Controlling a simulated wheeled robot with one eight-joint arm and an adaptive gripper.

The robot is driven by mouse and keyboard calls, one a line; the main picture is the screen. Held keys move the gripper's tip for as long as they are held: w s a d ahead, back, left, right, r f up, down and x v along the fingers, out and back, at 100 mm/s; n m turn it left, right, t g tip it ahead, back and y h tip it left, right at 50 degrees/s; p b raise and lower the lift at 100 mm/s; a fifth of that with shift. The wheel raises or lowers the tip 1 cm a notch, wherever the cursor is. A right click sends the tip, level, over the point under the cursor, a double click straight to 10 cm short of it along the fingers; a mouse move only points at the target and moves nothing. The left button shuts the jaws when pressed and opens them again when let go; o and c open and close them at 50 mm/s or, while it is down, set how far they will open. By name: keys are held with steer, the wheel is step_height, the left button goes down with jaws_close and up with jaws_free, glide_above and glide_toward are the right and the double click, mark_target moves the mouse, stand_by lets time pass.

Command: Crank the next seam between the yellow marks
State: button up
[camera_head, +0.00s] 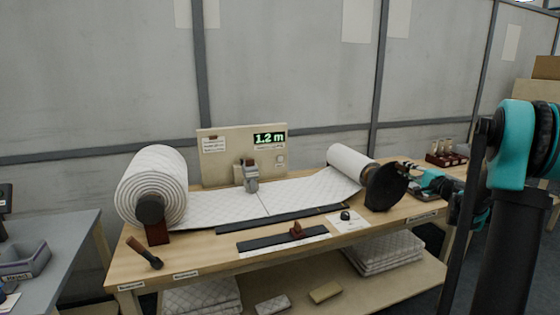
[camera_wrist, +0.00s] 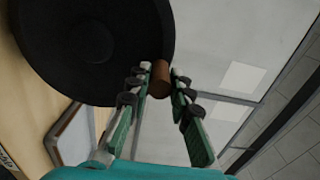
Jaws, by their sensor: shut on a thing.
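White quilted wadding (camera_head: 230,203) runs flat across the bench from a thick roll (camera_head: 155,175) at the left to a thinner roll (camera_head: 350,162) at the right. One cross seam (camera_head: 264,204) shows near the middle of the flat stretch, below the grey sensor head. I cannot make out the yellow marks. A black crank disc (camera_head: 384,190) stands at the right roll's near end and fills the upper left of the wrist view (camera_wrist: 85,50). My gripper (camera_head: 408,172) is shut on the disc's brown crank handle (camera_wrist: 160,80), which sits between the fingertips.
A backboard (camera_head: 222,170) carries a display (camera_head: 269,139) reading 1.2 m. A dark-handled tool (camera_head: 145,253), two dark bars and a white card (camera_head: 346,221) with a black knob lie along the bench front. Folded wadding (camera_head: 382,252) is on the lower shelf.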

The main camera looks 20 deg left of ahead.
steer(key=shift+w+d+f, duration=0.1)
steer(key=shift+w+d, duration=0.05)
steer(key=shift+d, duration=0.05)
steer(key=shift+d, duration=0.1)
steer(key=shift+w+d+f, duration=0.25)
steer(key=shift+w+d, duration=0.3)
steer(key=shift+d, duration=0.1)
steer(key=shift+w+d+f, duration=0.45)
steer(key=shift+d+f, duration=0.05)
steer(key=shift+d, duration=0.15)
steer(key=shift+d+f, duration=0.1)
stand_by(0.4)
steer(key=shift+w+d+f, duration=0.45)
steer(key=shift+d+f, duration=0.05)
